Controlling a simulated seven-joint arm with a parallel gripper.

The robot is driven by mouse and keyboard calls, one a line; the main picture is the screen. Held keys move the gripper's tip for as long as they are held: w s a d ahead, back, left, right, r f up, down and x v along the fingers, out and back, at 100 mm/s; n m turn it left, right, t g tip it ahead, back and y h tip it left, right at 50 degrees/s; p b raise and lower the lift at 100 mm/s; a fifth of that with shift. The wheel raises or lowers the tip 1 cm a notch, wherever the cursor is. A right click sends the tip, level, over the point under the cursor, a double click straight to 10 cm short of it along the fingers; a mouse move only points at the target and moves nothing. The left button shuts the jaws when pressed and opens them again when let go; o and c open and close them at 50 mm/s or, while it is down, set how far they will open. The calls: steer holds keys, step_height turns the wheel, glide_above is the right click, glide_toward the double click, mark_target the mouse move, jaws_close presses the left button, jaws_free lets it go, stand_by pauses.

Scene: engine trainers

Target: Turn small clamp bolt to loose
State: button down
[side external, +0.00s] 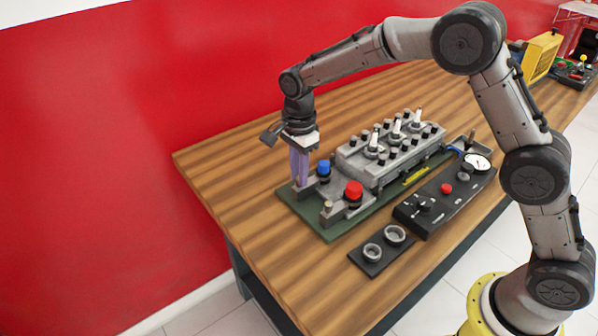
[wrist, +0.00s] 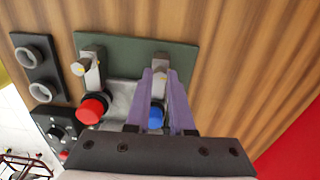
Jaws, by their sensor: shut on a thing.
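My gripper (side external: 300,184) points down at the left end of the engine trainer, beside the small blue cap (side external: 323,168). In the wrist view its two purple fingers (wrist: 161,73) are shut around the small clamp bolt (wrist: 162,76) on the grey clamp by the blue cap. The fingers hide most of this bolt, and its turn position cannot be read. A second clamp bolt (side external: 327,206) stands uncovered by the larger red cap (side external: 354,191). It also shows in the wrist view (wrist: 79,69).
The grey engine block (side external: 365,163) with several upright plugs stands right of the gripper on a green base plate (side external: 333,232). A black control panel (side external: 440,203) and a plate with two rings (side external: 377,264) lie in front. The wooden table left of the trainer is clear.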

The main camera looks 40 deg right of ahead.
steer(key=n, duration=1.1)
steer(key=shift+n, duration=0.3)
steer(key=n, duration=0.4)
steer(key=shift+n, duration=0.3)
steer(key=n, duration=0.3)
steer(key=shift+n, duration=0.3)
steer(key=n, duration=0.3)
steer(key=shift+n, duration=0.3)
steer(key=n, duration=0.6)
steer(key=shift+r, duration=0.1)
